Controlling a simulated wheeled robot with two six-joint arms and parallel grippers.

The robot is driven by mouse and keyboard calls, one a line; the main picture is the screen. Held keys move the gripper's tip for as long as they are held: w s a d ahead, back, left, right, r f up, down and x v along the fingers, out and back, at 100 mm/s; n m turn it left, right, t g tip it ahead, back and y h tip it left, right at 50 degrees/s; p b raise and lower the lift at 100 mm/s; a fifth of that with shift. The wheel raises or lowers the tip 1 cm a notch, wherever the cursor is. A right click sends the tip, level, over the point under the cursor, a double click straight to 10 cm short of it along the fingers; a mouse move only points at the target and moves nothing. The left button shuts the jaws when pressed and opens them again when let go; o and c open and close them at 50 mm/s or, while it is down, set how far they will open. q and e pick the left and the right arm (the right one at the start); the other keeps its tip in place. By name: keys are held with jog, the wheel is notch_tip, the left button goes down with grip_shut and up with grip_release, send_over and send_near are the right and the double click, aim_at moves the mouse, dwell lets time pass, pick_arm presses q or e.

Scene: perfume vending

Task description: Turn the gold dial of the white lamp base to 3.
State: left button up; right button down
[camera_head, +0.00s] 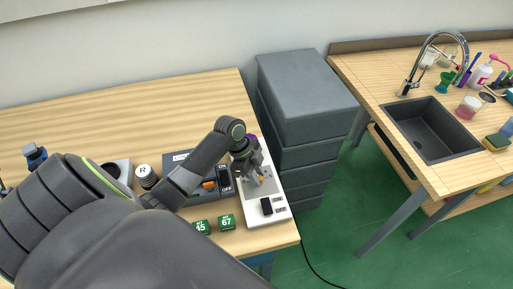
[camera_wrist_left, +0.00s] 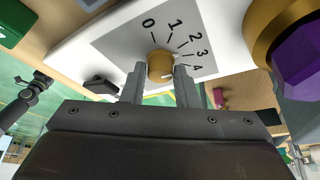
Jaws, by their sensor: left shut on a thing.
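The white lamp base (camera_head: 279,213) lies at the right end of the wooden table, and its white plate also fills the upper middle of the left wrist view (camera_wrist_left: 88,55). Its gold dial (camera_wrist_left: 160,64) sits below a printed scale from 0 to 4. A small pale mark shows low on the dial's right side, but I cannot tell which number it stands for. My left gripper (camera_wrist_left: 160,82) is shut on the dial, one finger on each side. My right gripper is not in view.
A gold ring with a purple piece (camera_wrist_left: 300,62) stands close beside the dial. The base has a black switch (camera_head: 266,207). Left of it are a grey ON/OFF panel (camera_head: 176,160) and green blocks 45 (camera_head: 201,227) and 67 (camera_head: 227,222). Dark drawers (camera_head: 305,90) stand behind right.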

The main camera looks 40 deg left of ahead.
pick_arm(q)
jog(key=shift+m+g, duration=0.4)
jog(key=shift+m, duration=0.6)
jog(key=shift+b, duration=0.3)
jog(key=o, duration=1)
jog(key=b+v, duration=0.2)
jog(key=v, duration=1.5)
jog(key=shift+a+r, duration=0.15)
jog(key=shift+w, duration=0.1)
